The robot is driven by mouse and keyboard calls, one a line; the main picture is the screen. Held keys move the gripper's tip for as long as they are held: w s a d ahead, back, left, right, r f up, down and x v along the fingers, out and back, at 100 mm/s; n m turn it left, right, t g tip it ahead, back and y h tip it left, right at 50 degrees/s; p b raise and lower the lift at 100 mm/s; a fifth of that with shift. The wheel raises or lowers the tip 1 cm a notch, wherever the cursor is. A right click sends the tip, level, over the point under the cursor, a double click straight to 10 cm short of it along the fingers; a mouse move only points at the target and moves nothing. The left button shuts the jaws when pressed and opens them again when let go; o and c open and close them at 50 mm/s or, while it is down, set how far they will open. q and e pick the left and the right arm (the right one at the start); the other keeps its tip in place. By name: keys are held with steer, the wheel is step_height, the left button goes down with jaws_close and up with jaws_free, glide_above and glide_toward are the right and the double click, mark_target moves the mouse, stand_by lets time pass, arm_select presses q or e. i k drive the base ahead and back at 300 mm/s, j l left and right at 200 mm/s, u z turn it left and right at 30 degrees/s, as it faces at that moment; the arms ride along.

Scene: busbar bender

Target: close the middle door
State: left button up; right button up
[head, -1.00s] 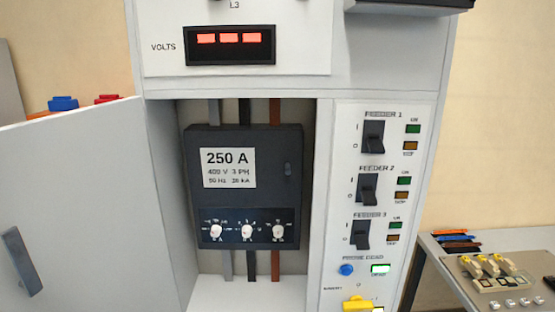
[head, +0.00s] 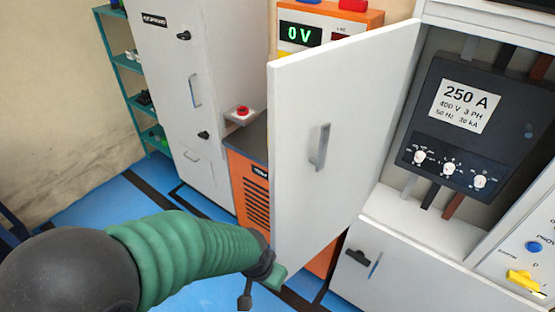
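The middle door (head: 345,110) is a white panel with a grey handle (head: 320,147). It stands open, swung out to the left of the compartment that holds the black 250 A breaker (head: 470,120). My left gripper (head: 263,284), at the end of a green-sleeved arm, is by the lower free corner of the door. I cannot tell whether it touches the door. Its fingers are small and partly hidden, so their opening is unclear. My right gripper is not in view.
A lower white door (head: 400,275) with a black latch is below the compartment. Behind the open door stand an orange machine (head: 250,190) with a red button, a tall white cabinet (head: 185,90) and a green shelf (head: 130,75). Blue floor (head: 105,205) is clear at the left.

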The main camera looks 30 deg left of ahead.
mark_target(354, 84)
steer(key=i+j+z, duration=0.15)
steer(key=j, duration=0.25)
steer(key=j+z, duration=0.1)
steer(key=j, duration=0.3)
steer(key=i+j+z, duration=0.15)
steer(key=j, duration=0.25)
